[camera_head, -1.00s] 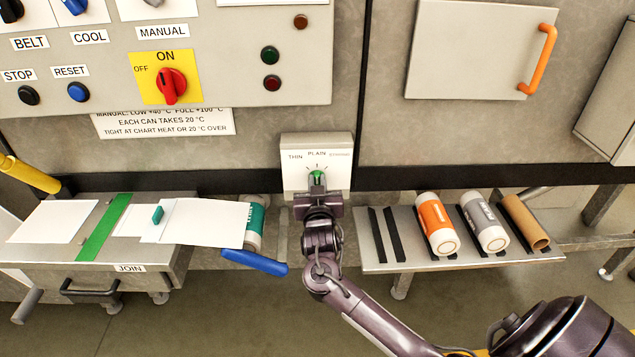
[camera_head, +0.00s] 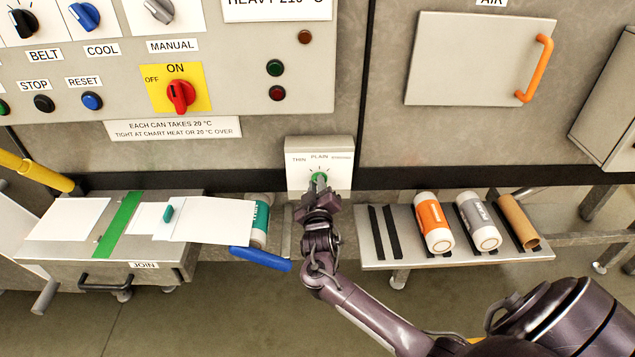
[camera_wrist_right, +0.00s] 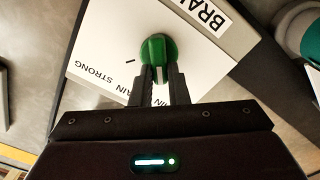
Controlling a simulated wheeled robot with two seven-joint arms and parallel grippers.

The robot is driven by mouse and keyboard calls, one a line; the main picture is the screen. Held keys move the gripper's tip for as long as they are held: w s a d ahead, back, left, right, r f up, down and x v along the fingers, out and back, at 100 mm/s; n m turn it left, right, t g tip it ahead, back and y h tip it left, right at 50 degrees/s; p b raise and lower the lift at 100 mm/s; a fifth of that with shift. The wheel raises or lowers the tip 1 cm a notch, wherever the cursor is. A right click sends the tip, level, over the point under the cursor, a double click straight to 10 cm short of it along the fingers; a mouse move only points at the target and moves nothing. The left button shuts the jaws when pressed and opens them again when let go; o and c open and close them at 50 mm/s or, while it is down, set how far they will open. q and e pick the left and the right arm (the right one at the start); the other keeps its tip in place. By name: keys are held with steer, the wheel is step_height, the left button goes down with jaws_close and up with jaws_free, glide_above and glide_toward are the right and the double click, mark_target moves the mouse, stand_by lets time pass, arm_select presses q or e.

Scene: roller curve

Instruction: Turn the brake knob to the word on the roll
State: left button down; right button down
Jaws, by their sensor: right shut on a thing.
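The green brake knob (camera_head: 319,178) sits on a pale plate (camera_head: 340,150) marked THIN, PLAIN and STRONG. My right gripper (camera_head: 320,186) is shut on the knob; the wrist view shows its fingers (camera_wrist_right: 160,80) on both sides of the green knob (camera_wrist_right: 156,48). A white mark on the knob points between the fingers, which hide part of the lettering, so the exact word it points to cannot be told. A teal-labelled roll (camera_head: 260,222) lies at the right end of the joining table; its word is not readable. My left gripper is out of view.
The joining table (camera_head: 165,262) with white sheets and a blue handle (camera_head: 261,258) is left of my right arm. A shelf (camera_head: 375,262) with orange, grey and brown rolls is to the right. A control panel (camera_head: 230,70) is above left.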

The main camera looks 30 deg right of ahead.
steer(key=shift+n, duration=0.3)
steer(key=c, duration=1.4)
jaws_free()
steer(key=v, duration=0.7)
steer(key=shift+s+a+b, duration=0.25)
steer(key=shift+s+b, duration=0.1)
